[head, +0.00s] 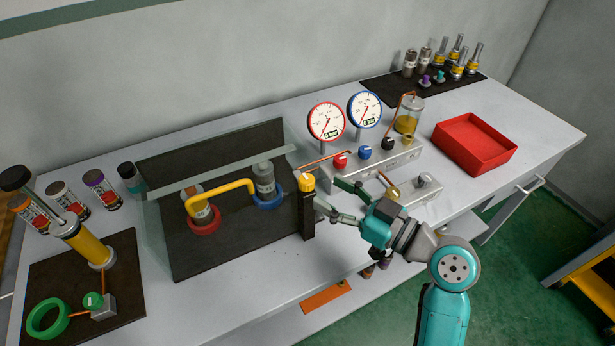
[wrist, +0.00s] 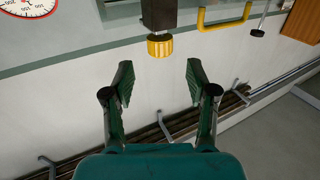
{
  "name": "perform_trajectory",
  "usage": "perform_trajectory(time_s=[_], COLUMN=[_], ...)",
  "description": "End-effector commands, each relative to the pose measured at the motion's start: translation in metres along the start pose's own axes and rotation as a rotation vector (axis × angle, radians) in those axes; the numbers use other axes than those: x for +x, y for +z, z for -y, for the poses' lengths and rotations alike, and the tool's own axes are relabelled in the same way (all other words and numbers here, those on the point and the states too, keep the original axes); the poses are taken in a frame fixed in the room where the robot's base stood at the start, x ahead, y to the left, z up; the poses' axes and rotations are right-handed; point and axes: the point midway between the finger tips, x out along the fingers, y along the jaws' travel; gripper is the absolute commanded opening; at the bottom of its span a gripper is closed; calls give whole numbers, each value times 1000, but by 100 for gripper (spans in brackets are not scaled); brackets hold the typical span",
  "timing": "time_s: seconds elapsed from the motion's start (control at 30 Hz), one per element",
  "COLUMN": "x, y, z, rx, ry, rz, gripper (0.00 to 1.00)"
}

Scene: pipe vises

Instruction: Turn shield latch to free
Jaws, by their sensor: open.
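The shield latch appears to be the ribbed yellow knob (head: 307,182) on top of a dark post (head: 307,215) at the right end of the clear shield (head: 215,165). The knob (wrist: 160,46) also shows in the wrist view, just beyond the fingertips and about centred between them. My gripper (head: 328,193) is open and empty, to the right of the knob. Its two fingers (wrist: 159,72) are spread apart with a gap before the knob. I cannot tell the latch's position from any mark.
A valve block (head: 385,160) with two gauges and copper pipes stands close behind my gripper. A red tray (head: 475,143) is at the right. The bench front is mostly clear.

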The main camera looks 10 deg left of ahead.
Motion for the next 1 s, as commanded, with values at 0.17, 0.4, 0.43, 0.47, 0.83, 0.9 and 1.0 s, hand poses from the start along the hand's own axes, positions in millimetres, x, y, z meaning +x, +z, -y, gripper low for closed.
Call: perform_trajectory(time_s=[0.17,0.4,0.43,0.47,0.83,0.9,1.0], x=[32,58,60,61,63,63,63], y=[0,0,0,0,0,0,0], z=[1,0,1,1,0,0,0], rx=[1,0,0,0,1,1,1], ry=[-4,-1,-1,-1,1,1,1], rz=[1,0,0,0,0,0,0], gripper=[57,57,57,57,48,30,5])
